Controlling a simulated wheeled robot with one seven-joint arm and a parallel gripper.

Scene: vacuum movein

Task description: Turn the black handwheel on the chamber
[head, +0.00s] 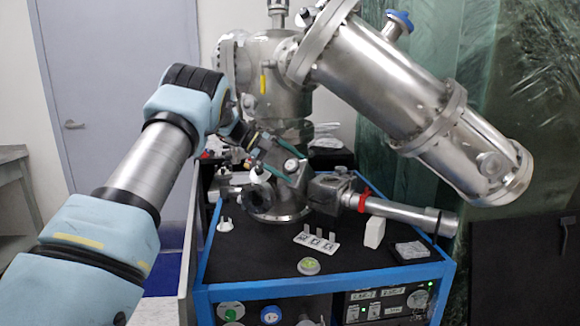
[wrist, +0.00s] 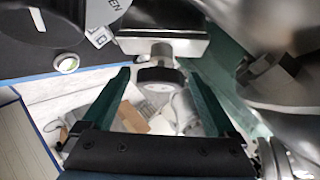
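The black handwheel (wrist: 160,76) shows in the wrist view as a short black knob with a pale face, on a metal stem below a steel block. My gripper (wrist: 156,80) is open, with one green finger on each side of the handwheel and a visible gap on both sides. The fingers do not appear to touch it. In the head view my gripper (head: 284,158) is at the middle of the steel chamber (head: 275,85), its green fingers apart. A small pale round face (head: 291,165) shows between them, probably the handwheel; its black rim is hard to make out there.
A large steel cylinder (head: 390,85) slants down to the right above my gripper. A steel tube with a red band (head: 362,200) sticks out right. The blue-framed cart (head: 325,284) carries white labelled pieces (head: 316,240) and a round pale-green item (head: 309,266).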

